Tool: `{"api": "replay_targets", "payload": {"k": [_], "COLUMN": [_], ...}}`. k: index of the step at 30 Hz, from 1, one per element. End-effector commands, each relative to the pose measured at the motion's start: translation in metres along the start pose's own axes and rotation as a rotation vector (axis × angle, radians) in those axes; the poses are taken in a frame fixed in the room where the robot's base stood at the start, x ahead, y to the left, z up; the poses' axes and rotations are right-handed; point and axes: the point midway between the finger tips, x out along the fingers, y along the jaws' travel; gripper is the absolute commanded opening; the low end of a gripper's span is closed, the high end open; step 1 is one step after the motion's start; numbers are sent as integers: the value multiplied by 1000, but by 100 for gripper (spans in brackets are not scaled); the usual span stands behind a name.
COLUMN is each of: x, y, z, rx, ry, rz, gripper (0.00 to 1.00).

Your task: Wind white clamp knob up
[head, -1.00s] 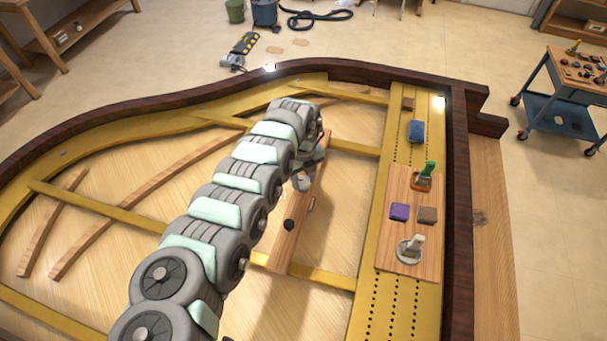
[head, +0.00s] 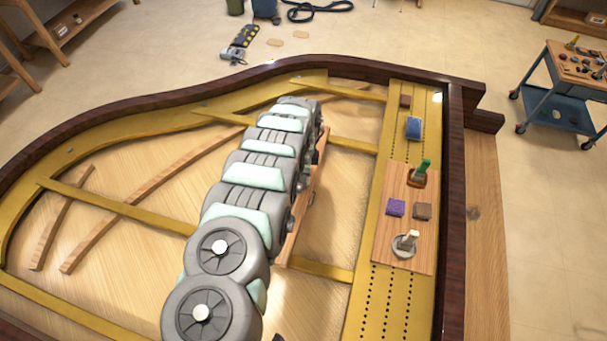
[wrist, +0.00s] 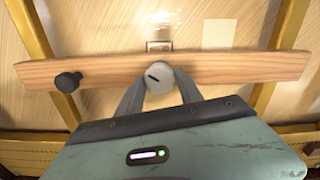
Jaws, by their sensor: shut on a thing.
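In the wrist view the white clamp knob (wrist: 160,78) is a pale round knob with a dark slot on its face. It sits at the front edge of a wooden bar (wrist: 230,70). My gripper (wrist: 159,92) reaches it from below in the picture, with its two grey fingers shut on the knob's sides. A black knob (wrist: 67,81) is on the same bar to the left. In the head view the wooden bar (head: 314,185) shows only in part. My arm hides the white knob and my gripper there.
Yellow frame ribs (head: 318,271) cross the piano's soundboard, and a dark rim (head: 455,190) surrounds it. A wooden board (head: 425,255) to the right carries a green-handled tool (head: 421,171), a purple block (head: 396,208), a brown block (head: 422,211) and a pale-handled tool (head: 406,243).

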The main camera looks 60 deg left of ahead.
Motion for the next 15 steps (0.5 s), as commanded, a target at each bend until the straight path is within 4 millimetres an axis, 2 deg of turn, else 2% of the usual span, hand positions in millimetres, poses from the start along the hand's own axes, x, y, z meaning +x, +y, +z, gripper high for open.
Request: {"api": "replay_targets", "payload": {"k": [15], "x": [1], "y": [0], "z": [-2], "rx": [-486], "ry": [0], "rz": [1], "gripper": [2]}}
